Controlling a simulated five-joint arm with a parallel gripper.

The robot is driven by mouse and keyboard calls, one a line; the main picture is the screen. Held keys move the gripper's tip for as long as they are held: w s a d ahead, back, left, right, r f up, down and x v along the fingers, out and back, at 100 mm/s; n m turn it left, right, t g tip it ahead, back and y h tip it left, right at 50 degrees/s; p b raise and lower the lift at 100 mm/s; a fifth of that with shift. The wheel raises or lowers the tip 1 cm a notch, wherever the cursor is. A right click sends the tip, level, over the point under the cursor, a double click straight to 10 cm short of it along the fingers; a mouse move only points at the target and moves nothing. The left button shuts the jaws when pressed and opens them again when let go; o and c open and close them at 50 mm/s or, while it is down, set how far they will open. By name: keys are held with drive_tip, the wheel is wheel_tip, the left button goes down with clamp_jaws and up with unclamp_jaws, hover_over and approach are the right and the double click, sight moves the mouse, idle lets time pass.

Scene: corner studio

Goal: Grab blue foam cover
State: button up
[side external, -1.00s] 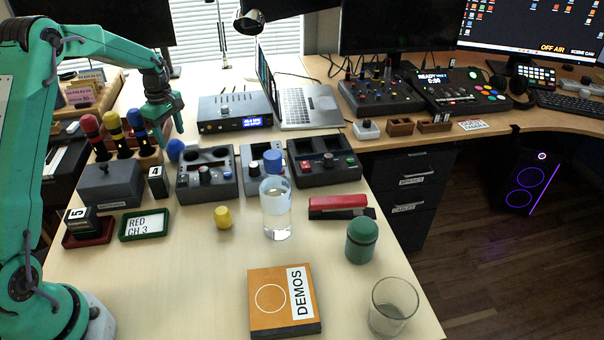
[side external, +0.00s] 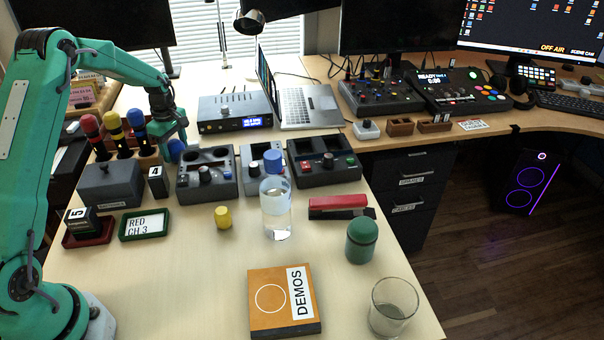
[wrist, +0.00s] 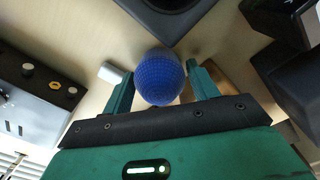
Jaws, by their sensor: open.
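The blue foam cover (side external: 176,150) is a round, textured blue ball on the table, just left of a grey two-well device. In the wrist view the blue foam cover (wrist: 159,77) sits between the tips of my two green fingers. My gripper (side external: 172,140) is open and lowered at the cover, partly hiding it in the side view. In the wrist view my gripper (wrist: 156,82) has a finger on each side of the ball; a gap shows on the left, and the right finger is very near it. I cannot tell whether they touch.
Microphones with red, yellow and blue tops (side external: 115,130) stand close left of my gripper. The grey two-well device (side external: 207,185) is close at right. A black number 4 block (side external: 157,183) is in front.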

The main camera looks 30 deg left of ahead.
sight(173, 140)
idle(0.3)
drive_tip(key=c, duration=0.7)
drive_tip(key=shift+r, duration=0.15)
wheel_tip(173, 140, up, 18)
drive_tip(key=shift+f, duration=0.1)
idle(0.3)
idle(0.4)
